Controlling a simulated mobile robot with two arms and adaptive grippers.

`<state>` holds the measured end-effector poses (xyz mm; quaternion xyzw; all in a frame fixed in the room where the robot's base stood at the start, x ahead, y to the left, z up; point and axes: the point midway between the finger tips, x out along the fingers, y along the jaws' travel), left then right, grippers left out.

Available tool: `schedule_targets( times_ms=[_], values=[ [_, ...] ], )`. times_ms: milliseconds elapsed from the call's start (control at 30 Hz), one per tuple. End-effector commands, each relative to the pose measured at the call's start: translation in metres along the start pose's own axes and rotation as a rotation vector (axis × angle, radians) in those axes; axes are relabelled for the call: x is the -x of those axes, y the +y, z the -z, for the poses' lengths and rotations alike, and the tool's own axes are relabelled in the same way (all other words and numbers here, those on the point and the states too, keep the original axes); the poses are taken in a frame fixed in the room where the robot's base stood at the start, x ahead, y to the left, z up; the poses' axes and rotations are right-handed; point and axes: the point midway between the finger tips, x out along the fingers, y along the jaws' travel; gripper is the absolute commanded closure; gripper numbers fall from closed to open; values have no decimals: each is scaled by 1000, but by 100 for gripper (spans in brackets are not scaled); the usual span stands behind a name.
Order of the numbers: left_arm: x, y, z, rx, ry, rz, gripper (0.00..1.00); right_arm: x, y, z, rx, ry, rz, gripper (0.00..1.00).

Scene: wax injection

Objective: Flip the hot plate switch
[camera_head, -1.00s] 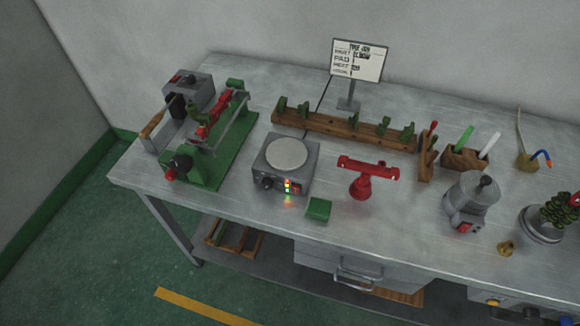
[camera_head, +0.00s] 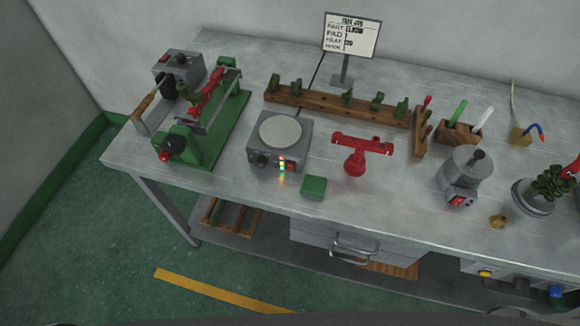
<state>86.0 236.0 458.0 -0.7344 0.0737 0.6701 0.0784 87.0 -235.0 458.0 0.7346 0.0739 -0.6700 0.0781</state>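The hot plate (camera_head: 279,151) is a grey box with a round pale top (camera_head: 281,131). It stands on the metal workbench, left of the middle. Its front face has a dark knob (camera_head: 261,160), a column of small lit lights (camera_head: 281,165) in red, yellow and green, and a red switch (camera_head: 291,166) at the right. The switch's position is too small to tell. Neither of my grippers is in view.
A green block (camera_head: 313,187) and a red stand (camera_head: 361,150) are right of the hot plate. A green-based machine (camera_head: 205,130) is to its left. A wooden rack (camera_head: 338,107) and a sign (camera_head: 351,36) are behind. A grey pot (camera_head: 464,178) stands further right.

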Motion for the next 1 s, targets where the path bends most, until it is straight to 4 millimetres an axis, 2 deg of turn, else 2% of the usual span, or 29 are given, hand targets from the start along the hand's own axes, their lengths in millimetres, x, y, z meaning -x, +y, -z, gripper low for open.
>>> schedule_targets(
  times_ms=[33, 333, 1000],
  values=[
    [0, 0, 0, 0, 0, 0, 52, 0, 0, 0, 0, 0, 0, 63],
    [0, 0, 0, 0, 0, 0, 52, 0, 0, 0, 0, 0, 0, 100],
    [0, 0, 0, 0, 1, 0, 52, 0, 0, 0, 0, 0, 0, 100]
  ],
)
